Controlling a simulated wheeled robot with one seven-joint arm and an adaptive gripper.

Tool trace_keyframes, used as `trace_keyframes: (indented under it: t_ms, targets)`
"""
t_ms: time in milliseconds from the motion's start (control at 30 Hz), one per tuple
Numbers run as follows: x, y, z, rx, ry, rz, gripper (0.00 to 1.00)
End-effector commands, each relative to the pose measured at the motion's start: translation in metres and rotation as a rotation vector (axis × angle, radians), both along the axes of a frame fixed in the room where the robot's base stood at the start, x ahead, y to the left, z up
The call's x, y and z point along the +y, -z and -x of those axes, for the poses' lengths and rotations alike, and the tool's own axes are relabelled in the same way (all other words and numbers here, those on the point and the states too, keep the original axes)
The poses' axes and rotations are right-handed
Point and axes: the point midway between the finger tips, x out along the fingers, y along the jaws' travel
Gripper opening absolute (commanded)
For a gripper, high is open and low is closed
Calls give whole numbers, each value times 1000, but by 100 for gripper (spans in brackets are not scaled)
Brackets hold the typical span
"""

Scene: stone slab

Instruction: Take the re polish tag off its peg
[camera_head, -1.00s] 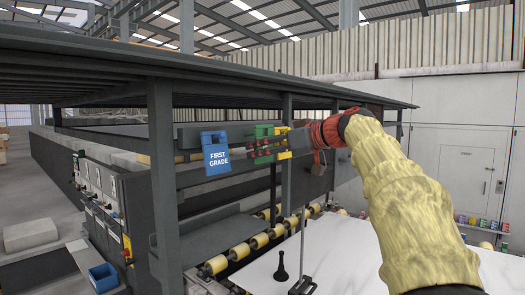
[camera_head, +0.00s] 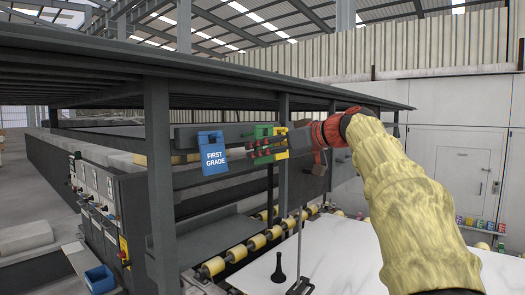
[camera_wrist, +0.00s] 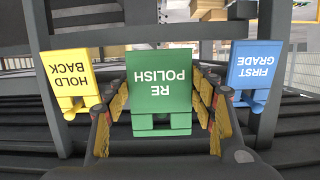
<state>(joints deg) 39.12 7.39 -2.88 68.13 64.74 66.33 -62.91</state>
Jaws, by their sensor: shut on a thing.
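The green RE POLISH tag (camera_wrist: 160,85) fills the middle of the wrist view, its lettering upside down. My gripper (camera_wrist: 165,105) is shut on it, one padded finger at each side. In the head view, my gripper (camera_head: 268,149) is at the rail, with the green tag (camera_head: 263,131) partly hidden by the fingers.
The yellow HOLD BACK tag (camera_wrist: 72,77) and blue FIRST GRADE tag (camera_wrist: 252,70) flank the green one closely. The blue tag (camera_head: 213,153) hangs near a grey post (camera_head: 160,190). A roller conveyor with a white slab (camera_head: 345,255) lies below.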

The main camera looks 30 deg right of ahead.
Motion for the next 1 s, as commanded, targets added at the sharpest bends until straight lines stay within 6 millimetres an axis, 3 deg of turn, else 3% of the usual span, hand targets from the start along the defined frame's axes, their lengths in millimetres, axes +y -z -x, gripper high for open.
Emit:
trace_keyframes:
  t_ms: [1000]
  targets:
    - [-8, 0, 22, -1, 0, 1, 25]
